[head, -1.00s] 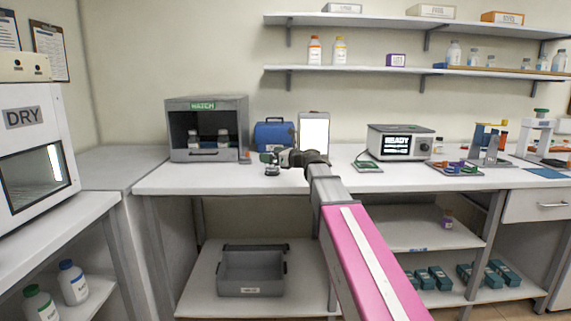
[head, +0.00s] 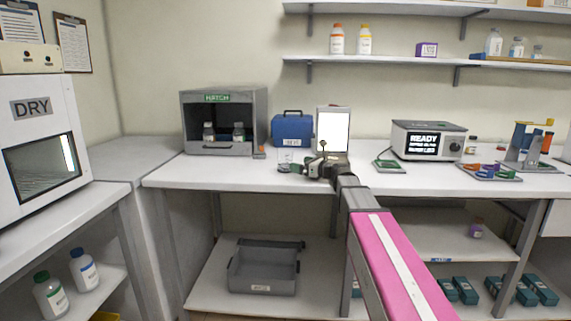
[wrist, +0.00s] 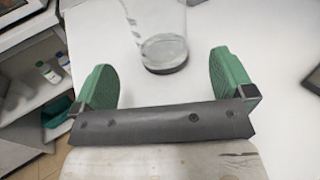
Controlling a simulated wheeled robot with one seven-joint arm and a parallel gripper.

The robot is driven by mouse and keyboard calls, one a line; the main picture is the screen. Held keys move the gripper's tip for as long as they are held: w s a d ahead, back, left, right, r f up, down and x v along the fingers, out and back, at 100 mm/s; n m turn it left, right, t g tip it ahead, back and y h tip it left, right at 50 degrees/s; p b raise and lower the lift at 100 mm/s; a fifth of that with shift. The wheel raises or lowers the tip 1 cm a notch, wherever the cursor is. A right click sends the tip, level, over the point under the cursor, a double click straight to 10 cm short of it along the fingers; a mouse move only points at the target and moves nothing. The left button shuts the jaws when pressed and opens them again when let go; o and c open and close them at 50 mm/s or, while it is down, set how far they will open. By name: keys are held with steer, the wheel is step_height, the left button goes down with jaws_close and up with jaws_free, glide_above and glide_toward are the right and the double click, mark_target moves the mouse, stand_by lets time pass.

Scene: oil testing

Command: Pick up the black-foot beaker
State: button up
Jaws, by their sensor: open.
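The black-foot beaker (wrist: 160,35) is a clear glass cylinder with a dark base. In the wrist view it stands upright on the white worktop, just beyond the fingertips and roughly midway between them. Its upper part is cut off by the frame's top. In the head view the beaker (head: 285,157) stands near the bench's left part, partly hidden by my gripper. My gripper (wrist: 160,78) is open and empty, with two green finger pads spread apart on either side of the gap. In the head view my gripper (head: 302,169) is low over the worktop, just right of the beaker.
A grey hatch box (head: 225,122) with bottles inside, a blue case (head: 293,128) and a white-screened tablet (head: 333,130) stand behind. A READY instrument (head: 428,141) and a small green-topped pad (head: 388,165) are to the right. The worktop left of the beaker is clear.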

mark_target(287, 160)
steer(key=x, duration=0.7)
steer(key=shift+w+a+r, duration=0.15)
steer(key=shift+w+a, duration=0.05)
steer(key=c, duration=1.1)
